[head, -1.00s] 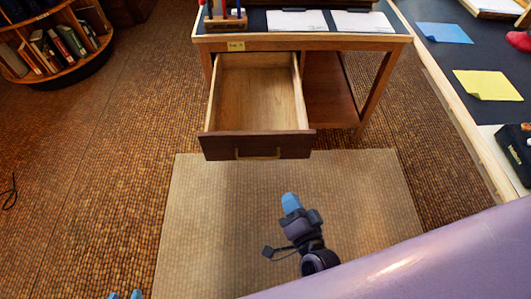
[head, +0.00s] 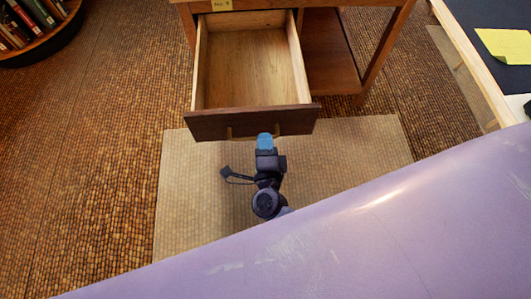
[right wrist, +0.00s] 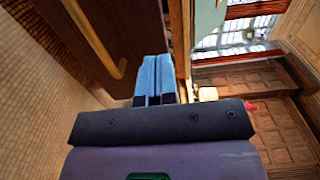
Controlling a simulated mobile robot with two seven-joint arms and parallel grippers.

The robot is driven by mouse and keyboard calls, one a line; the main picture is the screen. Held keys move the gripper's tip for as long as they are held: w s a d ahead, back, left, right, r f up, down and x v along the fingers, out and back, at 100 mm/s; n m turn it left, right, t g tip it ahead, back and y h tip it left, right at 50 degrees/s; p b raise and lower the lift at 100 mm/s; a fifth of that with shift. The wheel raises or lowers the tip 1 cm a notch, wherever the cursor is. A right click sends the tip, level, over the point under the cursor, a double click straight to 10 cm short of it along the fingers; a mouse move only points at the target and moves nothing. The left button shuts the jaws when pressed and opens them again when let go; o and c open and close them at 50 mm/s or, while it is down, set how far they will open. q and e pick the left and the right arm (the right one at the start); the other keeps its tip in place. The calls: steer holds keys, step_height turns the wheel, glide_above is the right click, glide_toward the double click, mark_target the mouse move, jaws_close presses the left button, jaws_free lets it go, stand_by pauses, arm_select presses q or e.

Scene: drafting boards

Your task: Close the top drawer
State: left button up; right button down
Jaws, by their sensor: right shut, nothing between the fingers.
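The top drawer (head: 250,122) of the wooden desk is pulled well out and looks empty inside. Its dark front carries a curved brass-coloured handle (head: 240,134), which also shows in the right wrist view (right wrist: 95,38). My right gripper (head: 265,138) is shut with nothing in its blue fingers. Its tips are close to the drawer front, beside the handle's middle to right part in the head view. In the right wrist view the shut fingers (right wrist: 155,72) point along the drawer front's edge; I cannot tell whether they touch it. My left gripper is not in view.
The desk (head: 355,50) has an open lower shelf right of the drawer. A pale mat (head: 190,190) lies on the floor below. A dark-topped table (head: 475,75) with a yellow sheet (head: 505,45) stands at right, and a round bookshelf (head: 40,45) at upper left.

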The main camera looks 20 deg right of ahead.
mark_target(262, 112)
steer(key=x, duration=0.5)
steer(key=shift+w+f, duration=0.1)
steer(key=shift+w, duration=0.05)
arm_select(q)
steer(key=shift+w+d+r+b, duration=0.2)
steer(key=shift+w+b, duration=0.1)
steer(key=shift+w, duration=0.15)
arm_select(e)
steer(key=shift+w+d, duration=0.2)
steer(key=shift+w, duration=0.45)
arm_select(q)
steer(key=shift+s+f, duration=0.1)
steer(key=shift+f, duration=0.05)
arm_select(e)
steer(key=shift+w, duration=0.1)
